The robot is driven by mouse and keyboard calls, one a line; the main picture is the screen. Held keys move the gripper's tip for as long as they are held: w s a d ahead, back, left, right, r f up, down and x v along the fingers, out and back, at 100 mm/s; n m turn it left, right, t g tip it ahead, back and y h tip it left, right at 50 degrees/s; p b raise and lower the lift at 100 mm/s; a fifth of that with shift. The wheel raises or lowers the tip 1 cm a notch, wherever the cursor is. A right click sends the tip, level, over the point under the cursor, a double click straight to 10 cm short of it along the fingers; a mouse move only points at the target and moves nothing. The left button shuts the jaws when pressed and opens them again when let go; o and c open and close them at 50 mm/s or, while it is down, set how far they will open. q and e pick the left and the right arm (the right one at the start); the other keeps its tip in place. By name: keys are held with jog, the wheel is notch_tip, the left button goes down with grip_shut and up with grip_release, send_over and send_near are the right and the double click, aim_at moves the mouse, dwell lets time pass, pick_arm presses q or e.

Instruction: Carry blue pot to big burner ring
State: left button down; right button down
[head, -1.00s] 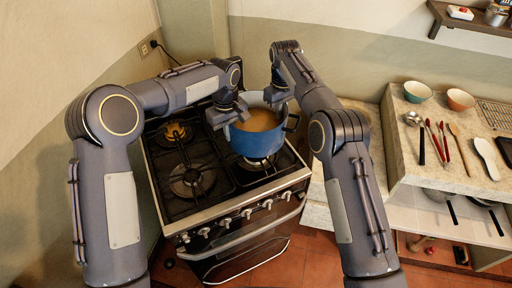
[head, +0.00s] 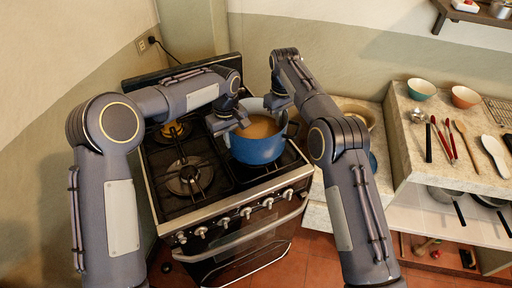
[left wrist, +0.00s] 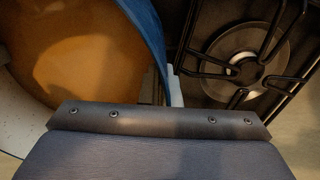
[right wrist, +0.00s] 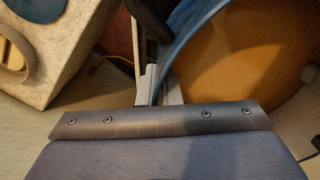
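The blue pot (head: 257,150), with orange-brown contents, is over the right side of the black stove top. It looks upright; I cannot tell whether it touches the grate. My left gripper (head: 228,122) is at its left rim, and the rim (left wrist: 150,35) runs between its pale fingertips in the left wrist view. My right gripper (head: 277,101) is at the back right rim, its fingertips on both sides of the wall (right wrist: 190,25). A wide burner ring (head: 190,178) shows bare at front left, also in the left wrist view (left wrist: 245,60). The burner under the pot is hidden.
Another burner (head: 174,131) sits at back left, partly behind my left arm. The stove's front edge carries several knobs (head: 224,222). A counter at right holds two bowls (head: 421,89) and several utensils. A wall shelf (head: 485,14) is at upper right.

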pick_arm(q)
jog(key=c, duration=1.7)
grip_release()
pick_arm(e)
jog(key=c, duration=1.6)
grip_release()
jog(key=shift+s+f, duration=0.1)
pick_arm(q)
jog(key=shift+f, duration=0.1)
notch_tip(320, 180, up, 12)
jog(key=shift+s+a+r, duration=0.1)
